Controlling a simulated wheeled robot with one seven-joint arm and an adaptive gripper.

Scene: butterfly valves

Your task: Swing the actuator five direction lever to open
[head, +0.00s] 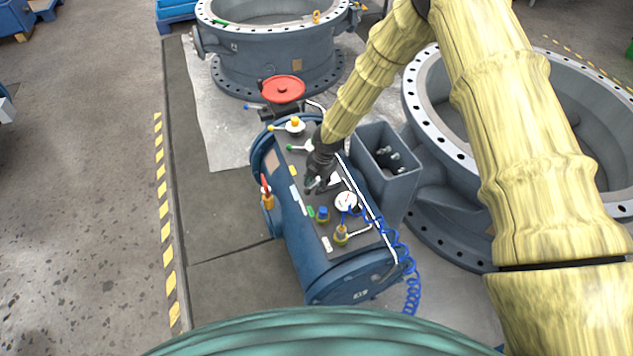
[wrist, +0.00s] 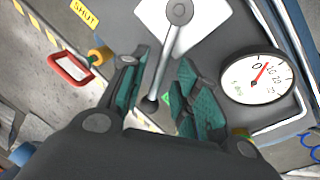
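The blue cylindrical actuator (head: 292,232) lies in the middle of the head view with a dark panel on top. A grey direction lever (wrist: 165,60) shows in the wrist view. It runs from a round pivot on a white plate down to a dark knob. My gripper (wrist: 163,72) is open, its green-padded fingers on either side of the lever with gaps showing. In the head view my gripper (head: 314,186) is low over the panel and hides the lever. A yellow SHUT label (wrist: 85,13) is at upper left; a green label (wrist: 166,98) is partly hidden.
A pressure gauge (wrist: 258,76) stands close right of my fingers; it also shows in the head view (head: 346,201). A red-handled lever (head: 266,190), a red handwheel (head: 282,89) and coiled blue hose (head: 411,285) surround the panel. Large valve bodies (head: 275,67) stand behind and right.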

